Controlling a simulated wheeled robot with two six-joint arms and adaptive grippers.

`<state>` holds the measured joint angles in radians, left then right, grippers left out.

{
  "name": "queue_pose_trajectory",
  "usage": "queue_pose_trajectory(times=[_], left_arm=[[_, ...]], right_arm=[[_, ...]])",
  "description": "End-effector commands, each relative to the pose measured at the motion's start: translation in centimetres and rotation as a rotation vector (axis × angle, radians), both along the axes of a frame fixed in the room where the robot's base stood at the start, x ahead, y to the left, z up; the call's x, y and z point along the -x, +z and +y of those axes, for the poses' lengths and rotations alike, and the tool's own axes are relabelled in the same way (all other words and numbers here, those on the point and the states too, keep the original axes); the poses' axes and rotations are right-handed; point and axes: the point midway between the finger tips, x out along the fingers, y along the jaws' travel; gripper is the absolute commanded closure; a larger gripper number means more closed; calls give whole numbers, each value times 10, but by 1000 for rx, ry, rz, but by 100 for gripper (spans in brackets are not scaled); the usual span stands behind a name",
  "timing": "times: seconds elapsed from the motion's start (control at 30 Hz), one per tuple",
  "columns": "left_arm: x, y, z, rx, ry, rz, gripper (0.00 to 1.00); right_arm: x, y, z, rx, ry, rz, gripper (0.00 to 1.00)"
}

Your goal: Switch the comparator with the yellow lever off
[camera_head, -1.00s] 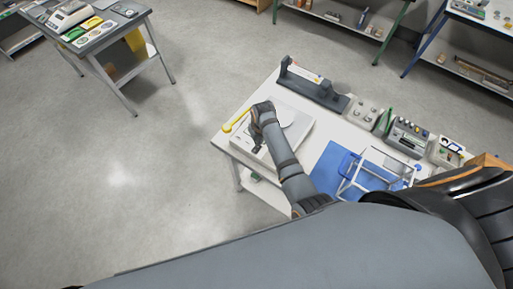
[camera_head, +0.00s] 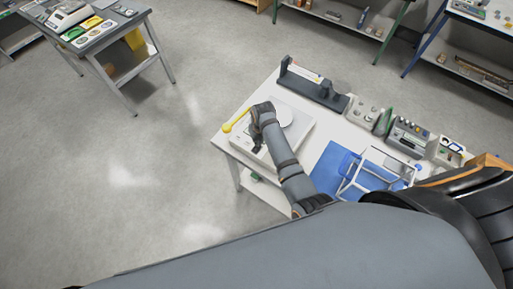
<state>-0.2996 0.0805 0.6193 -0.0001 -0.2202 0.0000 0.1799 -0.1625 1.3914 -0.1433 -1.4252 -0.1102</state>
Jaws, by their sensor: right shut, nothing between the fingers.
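The comparator (camera_head: 298,137) is a pale, flat box with a round pan on the white table. Its yellow lever (camera_head: 236,121) sticks out at the upper left side, with a round knob at its outer end. My right gripper (camera_head: 258,148) is over the comparator's left part, just right of the lever, pointing down. It is shut and empty. Its wrist and forearm hide part of the comparator. I cannot tell whether the fingers touch the lever. My left gripper is not in view.
A dark stand (camera_head: 313,89) is at the table's back edge. Weight blocks and a grey device (camera_head: 408,136) stand along the right. A blue mat (camera_head: 336,166) carries a clear-sided frame (camera_head: 372,170). Another table (camera_head: 97,45) is far left; open floor lies between.

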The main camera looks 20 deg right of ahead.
Motion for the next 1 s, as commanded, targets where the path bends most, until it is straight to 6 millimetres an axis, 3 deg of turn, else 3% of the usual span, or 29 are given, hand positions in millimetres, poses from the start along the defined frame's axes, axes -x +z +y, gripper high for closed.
queue_pose_trajectory(times=[1.0], left_arm=[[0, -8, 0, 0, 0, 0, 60]], right_arm=[[0, -15, 0, 0, 0, -1, 100]])
